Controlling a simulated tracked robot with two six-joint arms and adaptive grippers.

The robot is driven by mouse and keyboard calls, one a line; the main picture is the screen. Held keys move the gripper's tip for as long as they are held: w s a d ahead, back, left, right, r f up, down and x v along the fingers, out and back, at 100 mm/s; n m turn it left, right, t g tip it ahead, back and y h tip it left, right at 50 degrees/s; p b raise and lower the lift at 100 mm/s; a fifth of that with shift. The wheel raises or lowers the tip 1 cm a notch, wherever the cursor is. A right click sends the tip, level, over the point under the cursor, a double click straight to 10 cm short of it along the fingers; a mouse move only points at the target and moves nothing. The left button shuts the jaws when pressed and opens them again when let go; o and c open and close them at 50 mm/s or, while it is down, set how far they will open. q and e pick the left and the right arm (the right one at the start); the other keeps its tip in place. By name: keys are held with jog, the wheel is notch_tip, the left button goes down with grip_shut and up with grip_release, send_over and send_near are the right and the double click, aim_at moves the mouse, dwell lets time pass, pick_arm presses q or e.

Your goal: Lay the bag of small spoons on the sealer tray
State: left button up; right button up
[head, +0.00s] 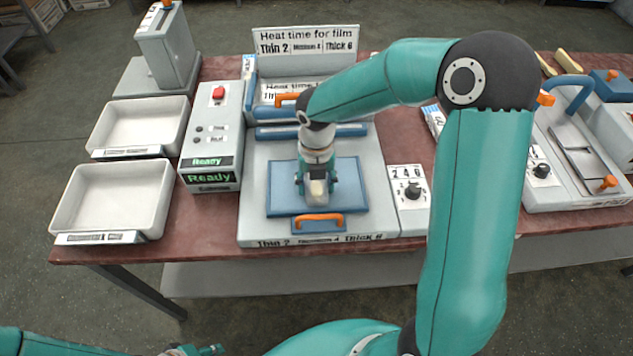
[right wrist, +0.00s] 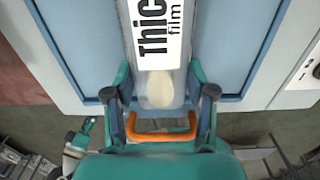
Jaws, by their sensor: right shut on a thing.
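The clear bag of small spoons (right wrist: 160,90) shows in the right wrist view, with a white label reading "Thick film" and a pale wooden spoon bowl at its near end. My right gripper (head: 317,192) is shut on the bag's near end, over the blue sealer tray (head: 283,201). The bag reaches away from the fingers over the tray, which also shows in the right wrist view (right wrist: 88,40). I cannot tell whether the bag touches the tray. In the head view the gripper hides most of the bag. My left gripper (head: 205,350) shows only partly at the bottom edge.
An orange handle (head: 318,217) sits at the tray's front. Behind stands the heat-time sign (head: 305,40). Left are a control box showing Ready (head: 212,130) and two white bins (head: 110,200). Right are a dial (head: 411,190) and another machine (head: 585,150).

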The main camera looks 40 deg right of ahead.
jog(key=o, duration=1)
jog(key=shift+c, duration=0.2)
notch_tip(320, 180, up, 12)
